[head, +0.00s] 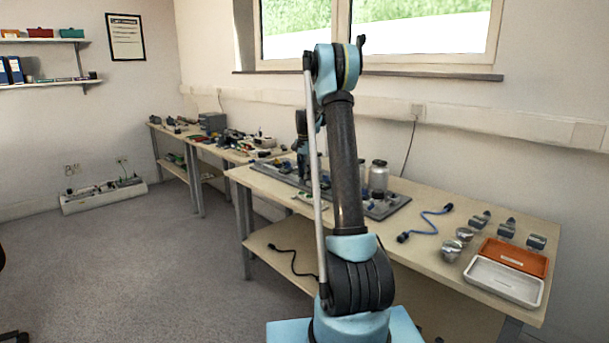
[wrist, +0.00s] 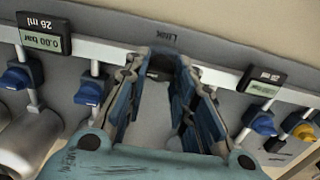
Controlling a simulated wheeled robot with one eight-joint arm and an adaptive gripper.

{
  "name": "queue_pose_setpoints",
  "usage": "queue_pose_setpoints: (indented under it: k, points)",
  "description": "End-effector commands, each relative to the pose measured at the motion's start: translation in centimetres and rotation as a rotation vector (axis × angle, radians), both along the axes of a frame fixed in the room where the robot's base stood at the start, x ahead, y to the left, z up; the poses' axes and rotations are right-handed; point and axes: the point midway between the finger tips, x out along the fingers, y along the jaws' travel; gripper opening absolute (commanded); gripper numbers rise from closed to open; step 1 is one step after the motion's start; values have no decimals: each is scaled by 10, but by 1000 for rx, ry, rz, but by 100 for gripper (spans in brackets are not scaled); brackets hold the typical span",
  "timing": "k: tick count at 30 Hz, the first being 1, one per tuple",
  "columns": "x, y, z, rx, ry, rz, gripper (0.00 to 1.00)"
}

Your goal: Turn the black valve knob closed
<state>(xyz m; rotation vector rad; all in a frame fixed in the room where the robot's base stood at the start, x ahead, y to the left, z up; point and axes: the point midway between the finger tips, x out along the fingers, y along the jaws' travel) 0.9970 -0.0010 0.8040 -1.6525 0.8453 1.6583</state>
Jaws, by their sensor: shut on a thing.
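My gripper (wrist: 166,66) reaches up the middle of the wrist view, its two blue-and-grey fingers on either side of a small dark part just below the label "LINK". This part looks like the black valve knob (wrist: 158,75). The fingers are closed on it and hide most of it, so I cannot tell its turn angle. In the head view my gripper end shows only partly, left of my upper arm over the panel on the bench (head: 231,171).
Blue knobs (wrist: 88,93) and a yellow knob (wrist: 303,131) sit on pipes beside my fingers. A display (wrist: 44,33) reads 0.00 bar. Glass jars (head: 378,177) stand on the panel. A white tray (head: 505,281) and blue cable (head: 427,222) lie at right.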

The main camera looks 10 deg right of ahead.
Motion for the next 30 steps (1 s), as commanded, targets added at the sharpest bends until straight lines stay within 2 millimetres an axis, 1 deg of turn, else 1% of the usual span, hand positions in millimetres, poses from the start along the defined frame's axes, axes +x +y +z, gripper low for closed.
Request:
queue_pose_setpoints:
  k: [5,11,17,30]
  points:
    - [2,2,1,1,-6,18,0]
    - [3,2,1,1,-7,99,0]
    - [3,3,1,1,-7,252,0]
    - [4,4,1,2,-8,670,0]
